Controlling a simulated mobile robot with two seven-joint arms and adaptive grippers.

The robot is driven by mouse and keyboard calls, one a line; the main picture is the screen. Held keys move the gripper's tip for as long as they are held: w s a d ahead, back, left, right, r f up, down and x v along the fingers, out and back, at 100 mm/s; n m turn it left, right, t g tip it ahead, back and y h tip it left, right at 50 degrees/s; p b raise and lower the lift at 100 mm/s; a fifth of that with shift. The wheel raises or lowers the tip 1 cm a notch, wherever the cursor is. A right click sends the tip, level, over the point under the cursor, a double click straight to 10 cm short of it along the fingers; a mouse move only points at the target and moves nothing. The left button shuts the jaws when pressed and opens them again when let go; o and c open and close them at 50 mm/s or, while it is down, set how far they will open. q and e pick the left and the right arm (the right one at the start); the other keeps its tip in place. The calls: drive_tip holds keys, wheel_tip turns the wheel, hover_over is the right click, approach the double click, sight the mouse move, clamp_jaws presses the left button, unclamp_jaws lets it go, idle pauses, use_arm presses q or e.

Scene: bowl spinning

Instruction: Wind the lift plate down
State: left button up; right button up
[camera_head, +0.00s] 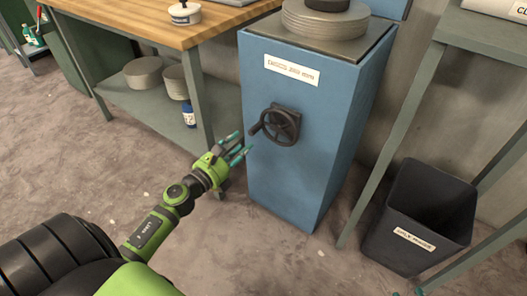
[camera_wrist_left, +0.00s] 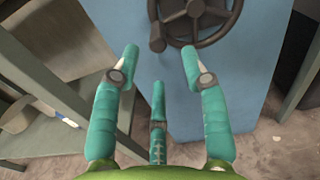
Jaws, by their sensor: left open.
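A black handwheel (camera_head: 281,125) with a crank knob (camera_head: 256,129) sits on the front of a blue cabinet (camera_head: 290,181). The grey lift plate (camera_head: 349,45) is at the cabinet's top and bears a stack of round discs (camera_head: 325,20). My left gripper (camera_head: 238,147) is open and empty, just left of and a little below the wheel, apart from it. In the left wrist view the handwheel (camera_wrist_left: 196,14) shows at the top, partly cut off, beyond the spread teal fingers (camera_wrist_left: 160,75). The knob (camera_wrist_left: 158,45) hangs at its lower left.
A wooden-topped bench (camera_head: 160,22) with a lower shelf stands left of the cabinet; plates (camera_head: 144,73) and a blue bottle (camera_head: 189,115) are on the shelf. A grey table leg (camera_head: 390,142) and a black bin (camera_head: 424,205) stand right. The floor in front is clear.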

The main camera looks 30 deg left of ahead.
sight(250, 134)
use_arm(q)
drive_tip(key=shift+w+r, duration=0.2)
drive_tip(key=shift+w, duration=0.2)
drive_tip(key=w, duration=0.6)
drive_tip(key=shift+w+d+f, duration=0.15)
clamp_jaws()
